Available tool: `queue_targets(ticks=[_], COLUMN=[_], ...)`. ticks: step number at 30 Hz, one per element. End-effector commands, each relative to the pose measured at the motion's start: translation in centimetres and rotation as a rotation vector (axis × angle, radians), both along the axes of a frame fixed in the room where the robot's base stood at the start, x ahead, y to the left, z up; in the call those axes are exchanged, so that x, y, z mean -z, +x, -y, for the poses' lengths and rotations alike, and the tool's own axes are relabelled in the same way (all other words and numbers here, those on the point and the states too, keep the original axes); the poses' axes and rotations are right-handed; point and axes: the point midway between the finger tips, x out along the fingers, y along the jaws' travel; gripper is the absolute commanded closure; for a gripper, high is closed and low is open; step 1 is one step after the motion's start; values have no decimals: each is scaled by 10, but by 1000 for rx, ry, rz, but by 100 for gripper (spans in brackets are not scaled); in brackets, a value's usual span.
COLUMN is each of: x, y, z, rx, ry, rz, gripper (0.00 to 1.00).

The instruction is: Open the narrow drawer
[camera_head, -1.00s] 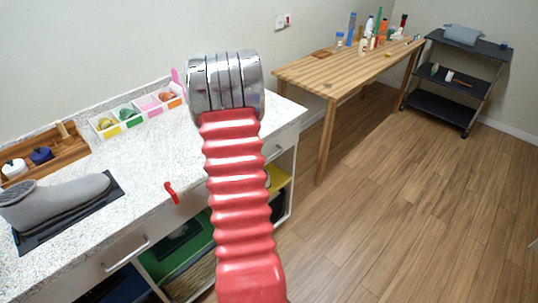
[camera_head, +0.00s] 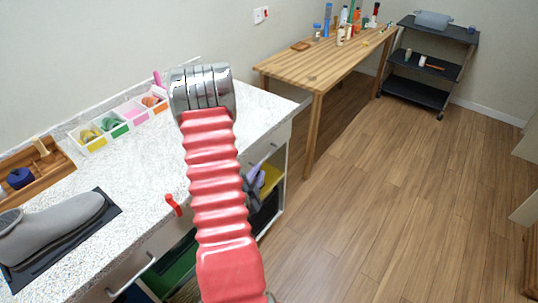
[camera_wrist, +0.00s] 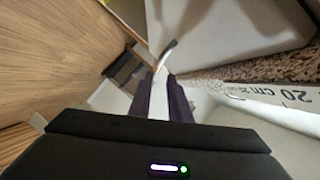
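The narrow drawer (camera_head: 272,142) is in the counter's right end, with a pale front partly hidden by my red arm. In the wrist view a pale drawer front (camera_wrist: 230,28) fills the upper right. A curved metal handle (camera_wrist: 168,50) stands out from it, just beyond my fingertips. My gripper (camera_wrist: 165,76) has two dark purple fingers with a narrow pale gap between them, and it looks open. Contact with the handle cannot be made out. In the head view my gripper (camera_head: 253,186) shows partly behind the arm, in front of the cabinet.
A wider drawer handle (camera_head: 130,275) is lower left. A wooden table (camera_head: 315,75) and black cart (camera_head: 418,92) stand behind. Right floor is clear.

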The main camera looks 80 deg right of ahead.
Motion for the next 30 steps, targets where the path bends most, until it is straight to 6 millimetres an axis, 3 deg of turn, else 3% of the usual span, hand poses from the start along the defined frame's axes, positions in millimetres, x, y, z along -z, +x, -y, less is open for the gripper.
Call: queue_targets(ticks=[8, 30], x=[3, 27], y=[-3, -11], z=[14, 120], rx=[6, 5], ry=[1, 1], rz=[1, -1], gripper=[83, 83])
